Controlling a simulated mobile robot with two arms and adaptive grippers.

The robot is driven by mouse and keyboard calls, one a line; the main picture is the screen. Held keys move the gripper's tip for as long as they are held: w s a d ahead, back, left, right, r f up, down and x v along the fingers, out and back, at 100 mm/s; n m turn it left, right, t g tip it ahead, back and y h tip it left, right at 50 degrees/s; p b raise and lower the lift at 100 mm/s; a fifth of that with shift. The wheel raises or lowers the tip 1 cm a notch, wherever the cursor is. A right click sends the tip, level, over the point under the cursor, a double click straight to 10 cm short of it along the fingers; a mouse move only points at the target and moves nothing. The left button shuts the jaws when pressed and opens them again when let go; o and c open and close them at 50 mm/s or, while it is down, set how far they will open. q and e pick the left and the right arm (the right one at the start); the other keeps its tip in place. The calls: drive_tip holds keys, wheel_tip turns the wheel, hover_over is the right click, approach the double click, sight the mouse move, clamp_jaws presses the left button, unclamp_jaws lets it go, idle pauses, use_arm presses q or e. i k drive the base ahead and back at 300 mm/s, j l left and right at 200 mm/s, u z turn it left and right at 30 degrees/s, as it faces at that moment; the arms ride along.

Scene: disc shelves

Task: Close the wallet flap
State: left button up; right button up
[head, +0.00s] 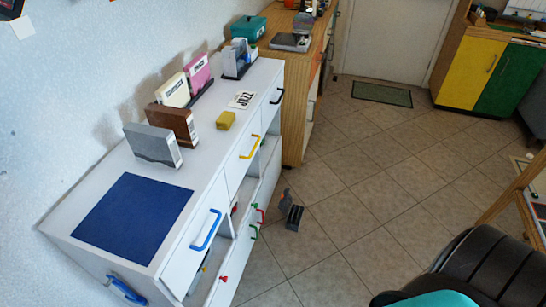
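I cannot make out a wallet or a wallet flap for certain in the head view. The white cabinet (110,168) runs along the wall at left, with a flat dark blue mat (134,216) on its near end. A small yellow block-like item (226,120) lies on the cabinet top; its kind is too small to tell. Neither of my grippers is in view.
Grey (152,145), brown (173,122), cream (173,89) and pink (198,72) upright cases stand on the cabinet, near a JAZZ card (242,100). A dark object (294,217) lies on the tiled floor. A black padded shape (485,262) fills the lower right.

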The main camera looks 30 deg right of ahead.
sight(287, 201)
drive_tip(key=i+l+z, duration=0.1)
drive_tip(key=z, duration=1)
